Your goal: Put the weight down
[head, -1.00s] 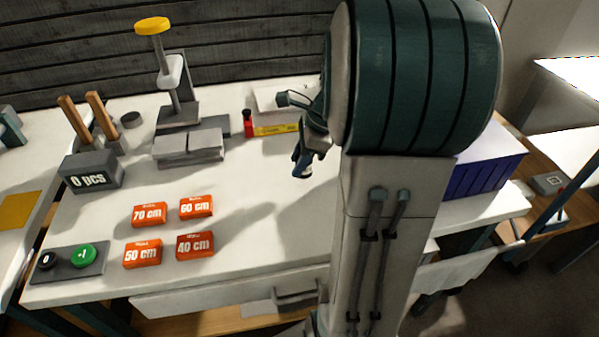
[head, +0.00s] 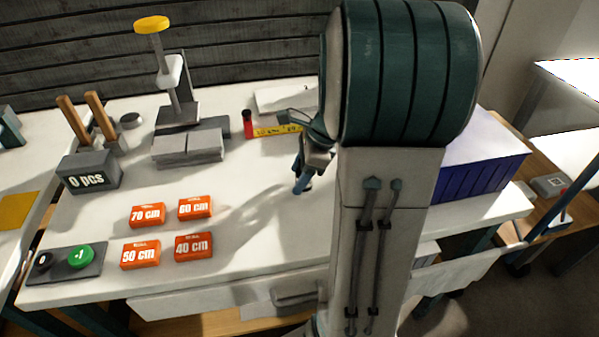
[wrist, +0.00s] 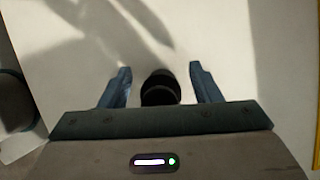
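The weight looks to be the black round piece (wrist: 160,88) between my fingers in the wrist view. My gripper (wrist: 160,73) has its two blue fingers spread, with a narrow gap on each side of the black piece. In the head view my gripper (head: 302,188) points down at the white table (head: 270,215), right of the orange blocks.
Orange blocks (head: 194,246) marked in cm lie left of my gripper. A red and yellow tape (head: 275,131) lies behind it. A grey press-like stand (head: 178,110) and a "0 pcs" display (head: 92,172) are farther left. A blue bin (head: 482,165) stands to the right.

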